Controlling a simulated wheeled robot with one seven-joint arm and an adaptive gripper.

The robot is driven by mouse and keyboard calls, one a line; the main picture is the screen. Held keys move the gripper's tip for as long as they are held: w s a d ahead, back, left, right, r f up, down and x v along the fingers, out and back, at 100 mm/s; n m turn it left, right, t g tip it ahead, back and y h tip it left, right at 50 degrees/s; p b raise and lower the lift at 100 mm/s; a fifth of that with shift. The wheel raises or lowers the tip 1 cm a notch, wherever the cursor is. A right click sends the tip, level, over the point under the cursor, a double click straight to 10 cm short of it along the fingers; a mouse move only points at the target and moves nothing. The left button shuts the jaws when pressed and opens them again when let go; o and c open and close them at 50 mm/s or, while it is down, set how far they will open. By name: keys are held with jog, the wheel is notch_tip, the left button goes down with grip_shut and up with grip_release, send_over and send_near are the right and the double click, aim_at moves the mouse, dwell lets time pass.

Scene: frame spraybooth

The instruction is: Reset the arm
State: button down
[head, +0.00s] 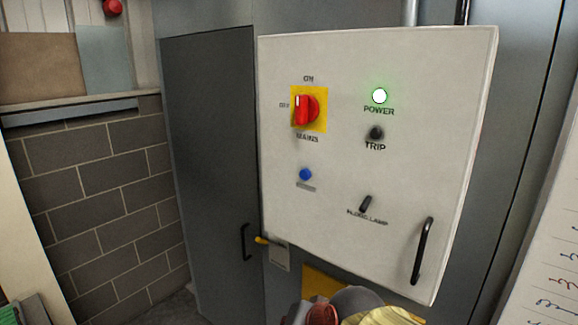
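My arm and gripper cannot be made out in the head view, so whether the gripper is open or shut does not show. A white control panel (335,187) hangs on a grey cabinet in the middle. It carries a red rotary mains switch (307,109) on a yellow plate, its white mark pointing up toward ON. The green power lamp (379,96) is lit. The trip lamp (376,133) is dark. A blue button (305,174) and a small black lamp switch (366,203) sit lower on the panel.
The panel has a black handle (422,251) at its lower right. A grey door (215,150) with a black handle (245,242) stands to the left, beside a block wall (95,165). Red, grey and yellow rounded items (385,316) show at the bottom edge. A white sheet with writing (555,260) is at right.

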jog(key=s+d+f+n+g+h+b, duration=0.1)
jog(key=s+d+f+h+b, duration=0.3)
jog(key=s+d+f+b, duration=1.2)
jog(key=shift+d+f+n, duration=0.8)
jog(key=shift+d+f, duration=0.25)
jog(key=shift+d, duration=0.55)
